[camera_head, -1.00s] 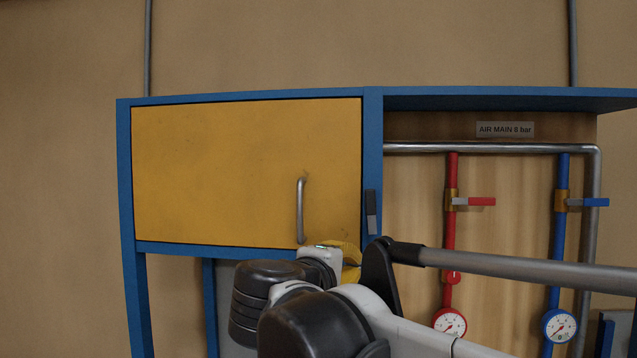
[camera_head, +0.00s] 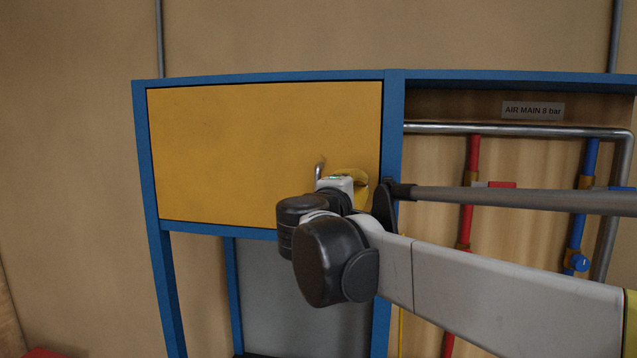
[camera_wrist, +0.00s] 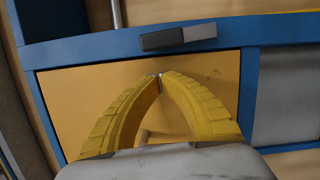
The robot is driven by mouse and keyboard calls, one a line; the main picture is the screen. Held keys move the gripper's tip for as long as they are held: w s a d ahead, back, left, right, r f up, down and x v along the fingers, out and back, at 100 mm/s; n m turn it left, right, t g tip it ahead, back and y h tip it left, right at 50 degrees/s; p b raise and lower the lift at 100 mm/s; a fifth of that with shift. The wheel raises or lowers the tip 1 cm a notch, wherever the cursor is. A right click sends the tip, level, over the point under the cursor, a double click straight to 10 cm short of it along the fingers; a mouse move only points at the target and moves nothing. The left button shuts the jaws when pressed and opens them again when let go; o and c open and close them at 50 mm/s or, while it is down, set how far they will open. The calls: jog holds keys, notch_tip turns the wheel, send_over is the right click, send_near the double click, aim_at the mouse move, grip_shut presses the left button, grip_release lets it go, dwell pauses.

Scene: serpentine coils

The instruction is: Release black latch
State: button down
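The black latch (camera_wrist: 178,38) shows in the wrist view as a short bar, dark on one part and grey on the other, lying on the blue frame (camera_wrist: 100,47) beside the yellow door (camera_wrist: 75,95). In the head view my arm hides it. My gripper (camera_wrist: 159,75) has yellow ribbed fingers whose tips meet, with nothing seen between the tips. In the picture the tips are just below the latch, apart from it, over the door. In the head view the yellow door (camera_head: 250,150) looks closed, and my gripper is before its lower right part.
Right of the frame post are a red pipe (camera_head: 473,155) and a blue pipe (camera_head: 590,155) with valves, under a grey horizontal pipe (camera_head: 500,129). A grey panel (camera_head: 300,290) is below the door.

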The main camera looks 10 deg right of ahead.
aim_at(377, 183)
jog(key=shift+s+d+r, duration=0.1)
jog(key=shift+s+d, duration=0.2)
jog(key=shift+d, duration=0.2)
jog(key=shift+s+d+r, duration=0.1)
jog(key=shift+s+d, duration=0.2)
jog(key=shift+d, duration=0.2)
jog(key=shift+w+a+f, duration=0.1)
jog(key=shift+w, duration=0.1)
jog(key=shift+s+d+r+m+p, duration=0.25)
jog(key=shift+s+d+m+p, duration=0.1)
jog(key=shift+d+m, duration=0.35)
jog(key=shift+w, duration=0.1)
